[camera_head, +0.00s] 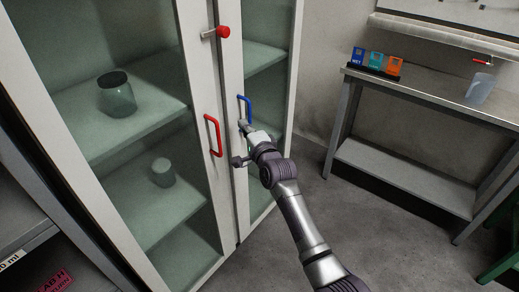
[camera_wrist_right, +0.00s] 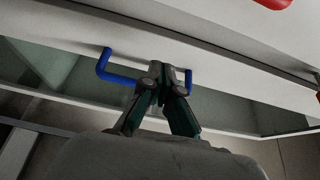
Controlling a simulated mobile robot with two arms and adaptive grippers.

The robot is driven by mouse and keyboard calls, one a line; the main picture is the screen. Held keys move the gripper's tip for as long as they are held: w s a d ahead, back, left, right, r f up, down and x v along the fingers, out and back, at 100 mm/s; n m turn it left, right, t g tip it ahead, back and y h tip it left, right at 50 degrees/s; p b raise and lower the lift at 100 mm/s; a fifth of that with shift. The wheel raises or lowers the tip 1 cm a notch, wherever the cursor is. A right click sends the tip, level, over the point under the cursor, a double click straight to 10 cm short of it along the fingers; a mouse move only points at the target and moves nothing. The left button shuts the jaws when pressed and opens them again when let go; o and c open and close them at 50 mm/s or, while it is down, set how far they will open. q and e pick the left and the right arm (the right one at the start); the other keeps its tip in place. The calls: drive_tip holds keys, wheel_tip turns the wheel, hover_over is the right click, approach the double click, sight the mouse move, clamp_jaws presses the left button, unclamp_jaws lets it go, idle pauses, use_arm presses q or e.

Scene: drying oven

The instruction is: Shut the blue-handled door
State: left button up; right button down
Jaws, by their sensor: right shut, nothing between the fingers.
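The blue handle (camera_head: 245,108) is an upright bar on the narrow white-framed glass door (camera_head: 232,75) of a tall cabinet. This door stands right of the red-handled door, their edges close together. I cannot tell whether it is fully flush. My left gripper is out of view.
The red handle (camera_head: 212,135) and a red knob (camera_head: 222,32) are on the left door, close to my right gripper. Glass vessels (camera_head: 117,93) stand on shelves inside. A grey side table (camera_head: 430,95) stands right, with clear floor (camera_head: 350,215) before it.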

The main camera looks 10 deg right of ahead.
drive_tip(key=s, duration=0.9)
drive_tip(key=s+a+f+n+g, duration=0.1)
drive_tip(key=s+f+n+g, duration=0.1)
drive_tip(key=f, duration=0.8)
drive_tip(key=s+f+n+g, duration=0.2)
drive_tip(key=f, duration=0.8)
drive_tip(key=s+d+f+n+g+h+p, duration=0.1)
drive_tip(key=s+f+n+g, duration=0.2)
drive_tip(key=s+f, duration=0.65)
drive_tip(key=s+d+f+n+g, duration=0.1)
drive_tip(key=s+f+n+g, duration=0.15)
drive_tip(key=s+f, duration=0.65)
use_arm(q)
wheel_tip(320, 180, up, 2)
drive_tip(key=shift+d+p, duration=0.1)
drive_tip(key=shift+p, duration=0.45)
use_arm(e)
drive_tip(key=s+d+f+n+g, duration=0.2)
drive_tip(key=s+f, duration=0.4)
drive_tip(key=s, duration=0.5)
drive_tip(key=s+d+f+n+g+h, duration=0.1)
drive_tip(key=s+d+f+n+g, duration=0.1)
drive_tip(key=s+f, duration=0.5)
drive_tip(key=s+d+f+n+g+h, duration=0.1)
drive_tip(key=s+d+f+n+g, duration=0.2)
drive_tip(key=s, duration=1.2)
drive_tip(key=d+f+n, duration=0.1)
drive_tip(key=d+f, duration=0.2)
drive_tip(key=shift+f+n, duration=0.2)
drive_tip(key=shift+n, duration=0.15)
